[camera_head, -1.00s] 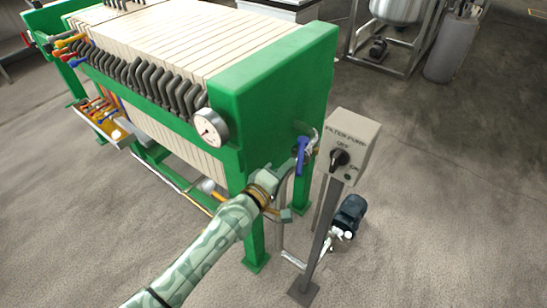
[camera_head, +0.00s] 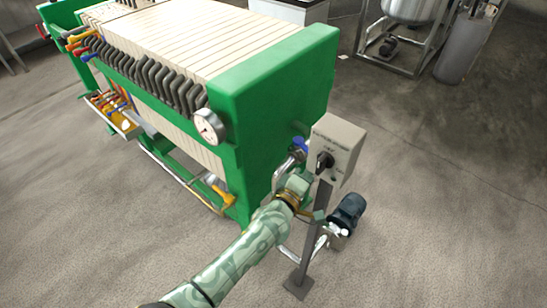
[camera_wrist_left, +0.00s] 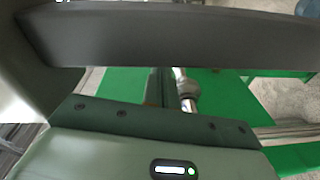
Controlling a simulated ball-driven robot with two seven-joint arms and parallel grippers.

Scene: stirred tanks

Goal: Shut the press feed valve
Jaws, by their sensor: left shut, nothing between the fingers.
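The press feed valve has a blue handle (camera_head: 300,144) on the right end of the green press frame, beside the switch box. Only a short piece of the handle shows; I cannot tell its full angle. My left gripper (camera_head: 297,180) is just below the handle, in front of the valve's pipework. It is shut with nothing in it. Whether it touches the handle I cannot tell. In the left wrist view a silver pipe fitting (camera_wrist_left: 188,92) shows beyond the dark gripper parts, against green; no blue handle shows there. My right gripper is not in view.
The grey filter pump switch box (camera_head: 338,145) stands on a post right of my gripper. A dark blue motor (camera_head: 347,212) sits low behind the post. A round gauge (camera_head: 209,126) is on the green frame (camera_head: 265,85).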

